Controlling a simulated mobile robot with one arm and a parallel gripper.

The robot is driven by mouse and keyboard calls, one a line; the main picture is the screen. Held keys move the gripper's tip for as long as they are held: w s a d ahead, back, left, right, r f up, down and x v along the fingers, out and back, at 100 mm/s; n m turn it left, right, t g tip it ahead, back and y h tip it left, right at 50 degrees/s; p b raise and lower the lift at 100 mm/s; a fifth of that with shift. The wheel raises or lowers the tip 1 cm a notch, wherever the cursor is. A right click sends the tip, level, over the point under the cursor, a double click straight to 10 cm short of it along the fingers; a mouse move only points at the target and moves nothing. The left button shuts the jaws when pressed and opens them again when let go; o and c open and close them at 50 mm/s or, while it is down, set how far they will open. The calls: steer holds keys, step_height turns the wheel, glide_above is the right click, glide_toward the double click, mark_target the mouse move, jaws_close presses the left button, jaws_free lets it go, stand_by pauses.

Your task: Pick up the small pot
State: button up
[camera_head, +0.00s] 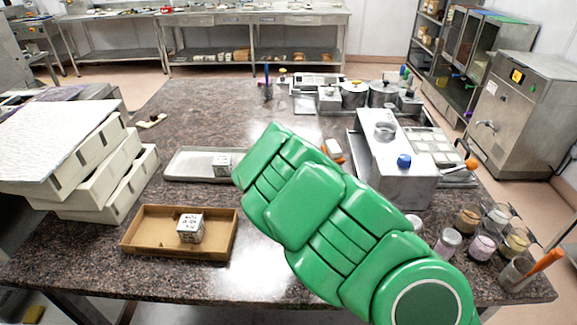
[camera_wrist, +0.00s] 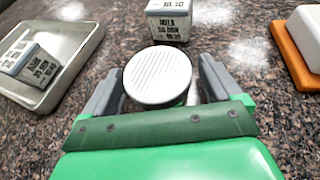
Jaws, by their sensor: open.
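A small round pot (camera_wrist: 158,75) with a white ribbed top stands on the speckled counter in the wrist view. My gripper (camera_wrist: 160,88) is open, with one grey finger on each side of the pot. The pot lies between the fingers; I cannot tell if either finger touches it. In the head view my green arm hides the pot and the gripper.
A printed carton (camera_wrist: 168,22) stands just beyond the pot. A metal tray (camera_head: 180,172) holding a printed block lies to the left. An orange-based white block (camera_wrist: 300,45) lies to the right. A cardboard tray (camera_head: 150,232) sits nearer the front, and several jars (camera_head: 482,247) stand at right.

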steer(key=shift+c, duration=0.2)
steer(key=c, duration=1.1)
steer(key=shift+r, duration=0.1)
